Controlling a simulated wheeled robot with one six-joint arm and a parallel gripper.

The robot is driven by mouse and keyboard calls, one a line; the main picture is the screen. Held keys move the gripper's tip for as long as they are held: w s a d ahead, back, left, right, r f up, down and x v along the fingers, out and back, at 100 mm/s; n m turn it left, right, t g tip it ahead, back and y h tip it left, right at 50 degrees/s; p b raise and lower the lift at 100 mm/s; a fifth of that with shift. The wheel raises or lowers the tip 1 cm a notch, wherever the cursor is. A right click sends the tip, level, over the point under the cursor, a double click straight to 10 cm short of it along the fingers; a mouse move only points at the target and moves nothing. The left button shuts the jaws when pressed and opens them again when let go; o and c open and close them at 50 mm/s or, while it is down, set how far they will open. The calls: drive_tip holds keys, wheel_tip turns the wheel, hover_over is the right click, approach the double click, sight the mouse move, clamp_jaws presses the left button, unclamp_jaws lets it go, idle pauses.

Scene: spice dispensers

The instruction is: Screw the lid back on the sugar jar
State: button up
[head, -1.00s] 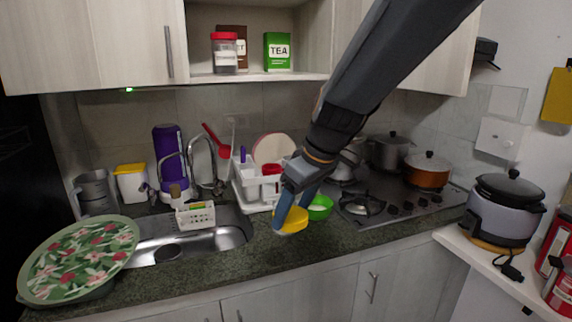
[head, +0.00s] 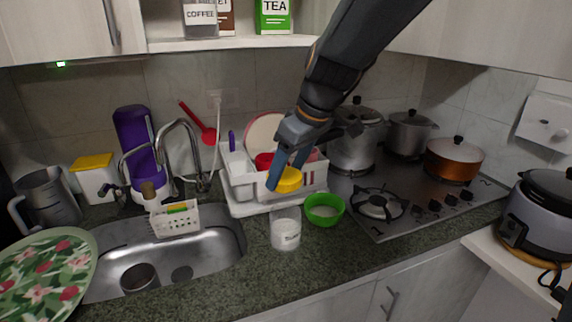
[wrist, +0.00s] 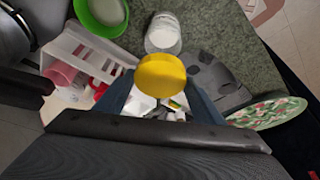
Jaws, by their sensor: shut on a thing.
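The sugar jar (head: 286,230) is a clear jar with a white label. It stands open and upright on the counter, in front of the dish rack; the wrist view also shows it (wrist: 162,32). My gripper (head: 282,172) is shut on the yellow lid (head: 289,181). The label's writing is too small to read surely.
A green bowl (head: 324,210) with white contents stands close to the jar's right. The white dish rack (head: 245,190) is behind. The sink (head: 215,255) is to the left, the stove (head: 400,210) to the right. Counter in front of the jar is clear.

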sight(288, 191)
drive_tip(key=shift+s+d+f, duration=0.1)
idle(0.3)
drive_tip(key=shift+f+b, duration=2.25)
drive_tip(key=shift+f, duration=0.5)
drive_tip(key=shift+f+b, duration=0.75)
drive_tip(key=shift+f, duration=0.25)
drive_tip(key=o, duration=0.5)
drive_tip(key=c, duration=0.5)
drive_tip(key=shift+r+p, duration=0.1)
drive_tip(key=shift+p, duration=0.2)
drive_tip(key=shift+c, duration=0.2)
drive_tip(key=shift+s+m+t+h+p, duration=0.1)
drive_tip(key=shift+m+t+h+p, duration=0.4)
drive_tip(key=shift+m+p, duration=2.15)
drive_tip(key=shift+h+p, duration=0.3)
drive_tip(key=shift+p, duration=2.3)
drive_tip(key=shift+m+p, duration=0.35)
drive_tip(key=shift+p, duration=1.2)
